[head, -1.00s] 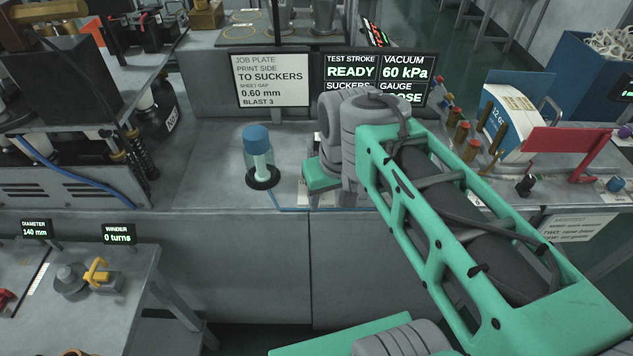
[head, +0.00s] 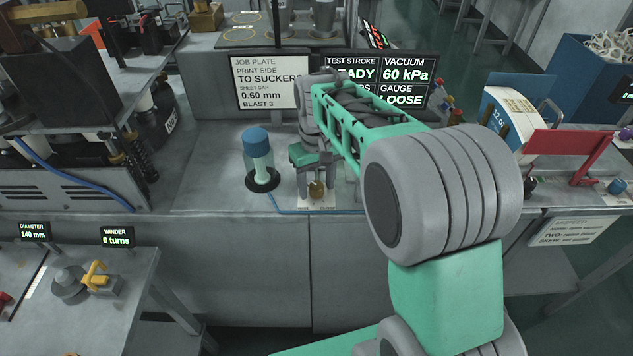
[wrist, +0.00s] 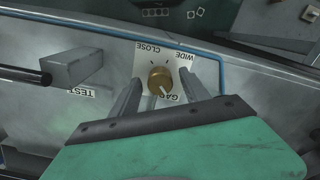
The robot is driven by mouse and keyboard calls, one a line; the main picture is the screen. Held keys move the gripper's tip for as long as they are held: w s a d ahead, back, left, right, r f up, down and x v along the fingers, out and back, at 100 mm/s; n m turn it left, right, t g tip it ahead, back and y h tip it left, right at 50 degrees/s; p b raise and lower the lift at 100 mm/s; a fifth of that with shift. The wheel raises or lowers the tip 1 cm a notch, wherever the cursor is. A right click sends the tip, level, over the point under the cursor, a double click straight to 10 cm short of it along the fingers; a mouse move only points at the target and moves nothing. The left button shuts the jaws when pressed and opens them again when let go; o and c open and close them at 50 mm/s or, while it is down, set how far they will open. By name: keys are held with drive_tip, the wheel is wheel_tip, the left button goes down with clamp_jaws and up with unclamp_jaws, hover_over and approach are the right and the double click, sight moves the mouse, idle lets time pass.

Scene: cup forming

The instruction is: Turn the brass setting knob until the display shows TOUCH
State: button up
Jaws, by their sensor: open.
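The brass setting knob (head: 317,189) stands on a white plate on the bench front, below my gripper (head: 313,172). In the wrist view the brass knob (wrist: 158,77) has a pale pointer line towards the lower right, on a plate (wrist: 143,60) marked CLOSE, WIDE and a partly covered word starting GA. My gripper (wrist: 160,78) is open, one finger to each side of the knob in that view; contact cannot be told. The display (head: 404,90) reads VACUUM 60 kPa and GAUGE "OOSE", its first letter hidden by my arm.
A blue hose (wrist: 205,52) runs behind the knob in the wrist view. A grey block (wrist: 75,67) by a TEST label lies to the left. A job plate sign (head: 270,82) stands behind.

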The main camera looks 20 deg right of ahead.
clamp_jaws()
idle(0.6)
